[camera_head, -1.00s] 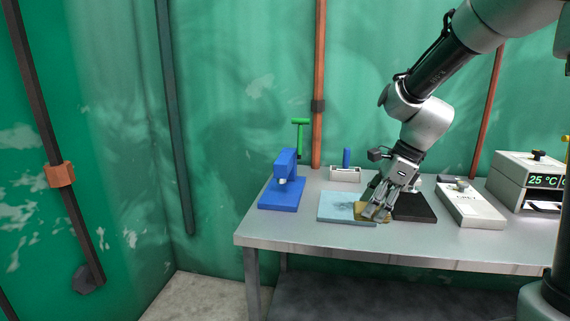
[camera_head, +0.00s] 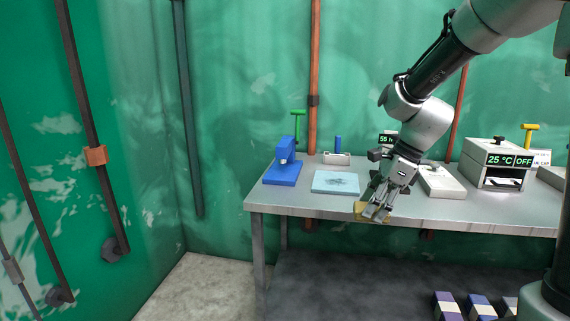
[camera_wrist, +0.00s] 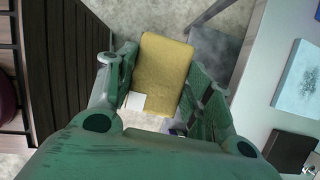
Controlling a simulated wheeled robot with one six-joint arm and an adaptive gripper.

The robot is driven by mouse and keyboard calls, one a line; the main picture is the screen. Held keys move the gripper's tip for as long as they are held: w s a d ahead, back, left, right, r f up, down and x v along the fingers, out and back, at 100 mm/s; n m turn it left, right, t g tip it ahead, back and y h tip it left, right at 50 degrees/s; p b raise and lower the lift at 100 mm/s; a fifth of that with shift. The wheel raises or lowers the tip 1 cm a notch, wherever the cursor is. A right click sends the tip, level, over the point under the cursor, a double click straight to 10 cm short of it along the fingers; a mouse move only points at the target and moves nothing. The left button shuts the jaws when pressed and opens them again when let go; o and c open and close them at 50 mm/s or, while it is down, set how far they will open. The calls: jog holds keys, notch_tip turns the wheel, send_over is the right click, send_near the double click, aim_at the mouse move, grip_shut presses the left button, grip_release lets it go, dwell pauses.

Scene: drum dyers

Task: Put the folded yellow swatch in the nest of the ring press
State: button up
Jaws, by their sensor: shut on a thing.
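The folded yellow swatch (camera_head: 362,212) is in my gripper (camera_head: 375,213), in front of the table's front edge. In the wrist view the swatch (camera_wrist: 163,70) lies between both fingers of my gripper (camera_wrist: 160,85), its far end sticking out, with a small white patch at its lower left. A blue C-shaped press (camera_head: 284,166) stands at the table's left end, with a green T-handle (camera_head: 298,121) showing behind it. It may be the ring press. I cannot make out its nest.
A light blue pad (camera_head: 336,181) lies on the grey table (camera_head: 300,202), right of the blue press. A white tray (camera_head: 336,159) is behind it. A grey box reading 25 °C OFF (camera_head: 495,165) stands right. Striped blocks (camera_head: 480,303) show low at right.

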jog(key=shift+s, duration=0.35)
jog(key=shift+n, duration=0.7)
jog(key=shift+s+d+n+g, duration=0.1)
jog(key=shift+n+g, duration=0.5)
jog(key=shift+n, duration=0.2)
jog(key=n, duration=0.1)
jog(key=r+n, duration=0.1)
jog(key=shift+w+d+n+g, duration=0.25)
jog(key=shift+n+g, duration=0.05)
jog(key=shift+g, duration=0.1)
jog(key=shift+w+d+r+n+g, duration=0.2)
jog(key=shift+w+n+g, duration=0.1)
jog(key=shift+n, duration=0.4)
jog(key=w+d+f+n+g+h, duration=0.3)
jog(key=w+d+f+n+h, duration=0.3)
jog(key=w+n, duration=0.55)
jog(key=s+f+n, duration=0.1)
jog(key=s+f, duration=0.1)
jog(key=f, duration=0.5)
jog(key=s+f+y, duration=0.1)
jog(key=s+f, duration=0.2)
jog(key=f, duration=0.5)
jog(key=shift+s+d+f+n, duration=0.2)
jog(key=shift+s+d+n, duration=0.05)
jog(key=shift+s+n, duration=0.1)
